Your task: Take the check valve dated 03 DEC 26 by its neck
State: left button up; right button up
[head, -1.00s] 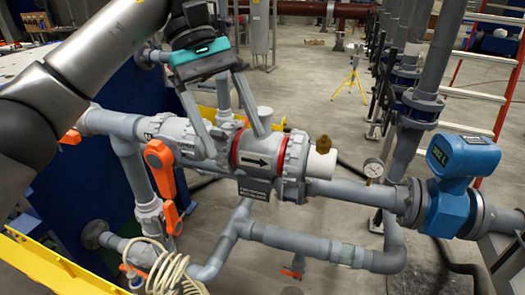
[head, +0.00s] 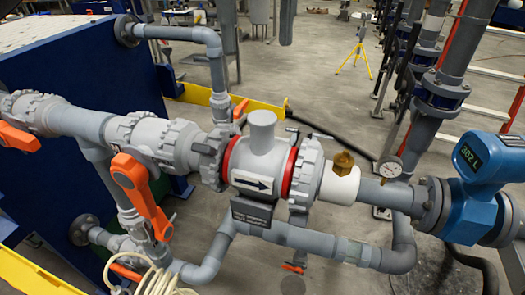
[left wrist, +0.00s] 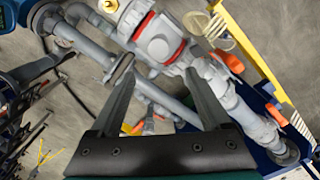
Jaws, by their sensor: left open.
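The check valve (head: 255,165) is a grey body between two red rings, set in the pipe line. Its short round neck (head: 262,124) stands up from the top, and its front has an arrow plate. A dark tag (head: 252,212) hangs below; I cannot read its date. In the left wrist view the valve (left wrist: 154,46) lies beyond the fingertips, towards the top. My left gripper (left wrist: 160,77) is open, with nothing between its fingers, and I cannot tell its exact distance from the neck. It does not show in the head view. My right gripper is in neither view.
An orange-handled valve (head: 140,195) is left of the check valve. A pipe loop (head: 300,237) runs below. Space above the neck looks clear.

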pick_arm(q)
send_over(262, 117)
jog(key=f, duration=0.4)
jog(key=shift+a+f+b, duration=0.15)
jog(key=shift+a+b, duration=0.1)
jog(key=shift+b, duration=0.1)
notch_tip(262, 117, down, 4)
jog(key=shift+f, duration=0.3)
jog(key=f, duration=0.1)
jog(key=f+p, duration=0.1)
jog(key=f, duration=0.2)
jog(key=shift+d+f+p, duration=0.2)
jog(key=shift+d+p, duration=0.05)
jog(key=shift+p, duration=0.1)
jog(key=shift+f, duration=0.2)
jog(key=shift+c, duration=0.5)
jog(key=shift+r, duration=0.1)
grip_shut()
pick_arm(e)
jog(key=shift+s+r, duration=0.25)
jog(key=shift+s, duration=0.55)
